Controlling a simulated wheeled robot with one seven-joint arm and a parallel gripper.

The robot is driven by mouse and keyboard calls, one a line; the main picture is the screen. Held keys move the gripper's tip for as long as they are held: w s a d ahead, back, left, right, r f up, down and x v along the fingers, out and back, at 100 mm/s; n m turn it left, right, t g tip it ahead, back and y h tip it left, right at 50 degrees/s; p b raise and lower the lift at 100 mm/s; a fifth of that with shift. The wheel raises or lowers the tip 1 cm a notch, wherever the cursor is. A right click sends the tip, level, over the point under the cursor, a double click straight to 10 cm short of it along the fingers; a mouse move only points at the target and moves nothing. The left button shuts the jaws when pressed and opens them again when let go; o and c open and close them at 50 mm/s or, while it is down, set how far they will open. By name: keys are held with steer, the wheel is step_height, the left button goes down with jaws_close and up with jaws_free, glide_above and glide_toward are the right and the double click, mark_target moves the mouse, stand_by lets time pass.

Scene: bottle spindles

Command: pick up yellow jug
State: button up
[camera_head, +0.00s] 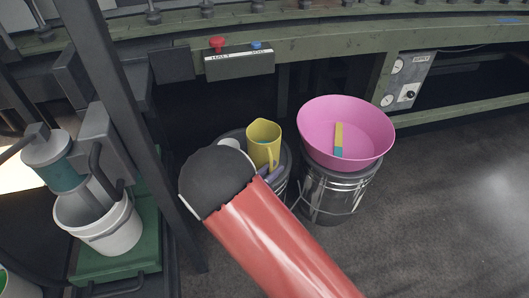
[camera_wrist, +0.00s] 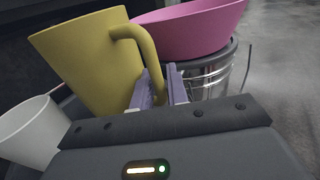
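The yellow jug (camera_head: 262,141) stands upright on a dark round drum top, left of the pink bowl. In the wrist view the jug (camera_wrist: 88,62) is close in front, with its handle curving down on the right side. My gripper (camera_wrist: 162,88) is open, its two pale purple fingers apart at the lower part of the handle. The handle appears to lie between the fingers; I cannot tell whether either touches it. In the head view the fingertips (camera_head: 268,172) show just below the jug, and my red arm hides part of the drum.
A pink bowl (camera_head: 318,118) with a yellow and teal piece (camera_head: 338,139) inside sits on a metal drum (camera_head: 334,190) to the right. A white cup (camera_wrist: 32,132) stands left of the jug. A dark post and white bucket (camera_head: 113,236) are at left; a green machine rail runs behind.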

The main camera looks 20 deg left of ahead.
steer(key=shift+w+d, duration=0.25)
steer(key=shift+w, duration=0.3)
steer(key=shift+c, duration=0.5)
jaws_close()
step_height(320, 180, up, 20)
steer(key=p, duration=0.3)
